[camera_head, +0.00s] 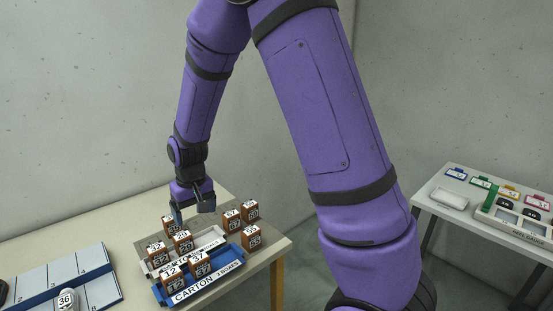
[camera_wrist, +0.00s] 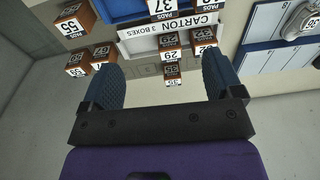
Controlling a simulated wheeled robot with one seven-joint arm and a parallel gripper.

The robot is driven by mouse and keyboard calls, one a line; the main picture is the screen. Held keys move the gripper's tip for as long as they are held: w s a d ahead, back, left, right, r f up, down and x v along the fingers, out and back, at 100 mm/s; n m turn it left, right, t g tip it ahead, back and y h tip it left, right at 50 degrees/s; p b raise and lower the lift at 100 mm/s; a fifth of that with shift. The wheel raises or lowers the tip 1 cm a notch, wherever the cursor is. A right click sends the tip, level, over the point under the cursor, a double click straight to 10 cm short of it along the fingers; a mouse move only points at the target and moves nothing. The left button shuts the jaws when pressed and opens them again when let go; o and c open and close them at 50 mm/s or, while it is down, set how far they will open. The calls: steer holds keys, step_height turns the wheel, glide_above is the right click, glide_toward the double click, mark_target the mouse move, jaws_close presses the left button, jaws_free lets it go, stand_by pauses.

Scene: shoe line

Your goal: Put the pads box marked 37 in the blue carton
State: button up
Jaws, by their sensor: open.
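The pads box marked 37 (camera_head: 201,267) is brown with a white label and appears to stand inside the blue carton (camera_head: 238,264), beside a box marked 12 (camera_head: 175,281). In the wrist view box 37 (camera_wrist: 161,8) is cut by the top edge, with the blue carton (camera_wrist: 119,10) around it. My gripper (camera_head: 191,214) is open and points down behind the white carton (camera_head: 212,238), apart from box 37. In the wrist view nothing is held between its fingers (camera_wrist: 163,80); a small box marked 35 (camera_wrist: 172,78) shows beyond the gap.
Boxes marked 22 and 29 (camera_head: 183,242) stand at the white carton. A box marked 55 (camera_head: 251,239) and two more boxes stand on the table to the right. A blue and white numbered board (camera_head: 62,279) lies at left. A second table (camera_head: 450,214) with a tray stands far right.

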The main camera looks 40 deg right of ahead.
steer(key=s+d+r+t, duration=0.1)
steer(key=s+d+r, duration=0.1)
steer(key=s+r, duration=0.55)
steer(key=s+d+r+t, duration=0.15)
steer(key=s+r, duration=0.35)
steer(key=r, duration=0.5)
steer(key=s+d+r+t, duration=0.1)
steer(key=s+r, duration=0.2)
steer(key=s, duration=0.4)
steer(key=s+d+r+t, duration=0.1)
steer(key=s+r, duration=0.2)
steer(key=s, duration=0.5)
steer(key=shift+d+r, duration=0.15)
steer(key=shift+d, duration=0.05)
